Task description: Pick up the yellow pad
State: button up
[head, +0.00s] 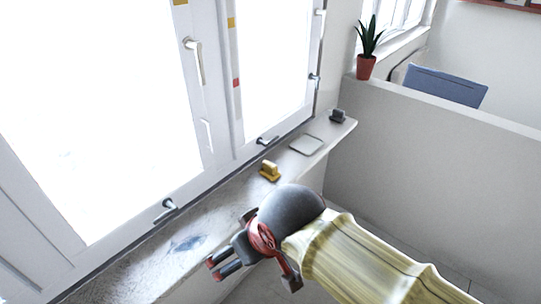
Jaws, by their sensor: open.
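A small yellow object (269,170), likely the yellow pad, sits on the window sill (232,190), just beyond my arm. Its exact shape is hard to tell at this size. My gripper (218,267) is open at the lower middle, over or beside the near part of the sill, with its fingers pointing left. Nothing shows between the fingers. The yellow object lies above and to the right of the fingertips in the picture, apart from them.
A flat pale square (306,145) and a small dark object (337,116) lie farther along the sill. A bluish flat patch (187,243) shows nearer. Window handles (168,207) stick out over the sill. A low wall (420,160) bears a potted plant (366,66).

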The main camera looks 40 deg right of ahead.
aim_at(269, 171)
jog(key=z, duration=0.95)
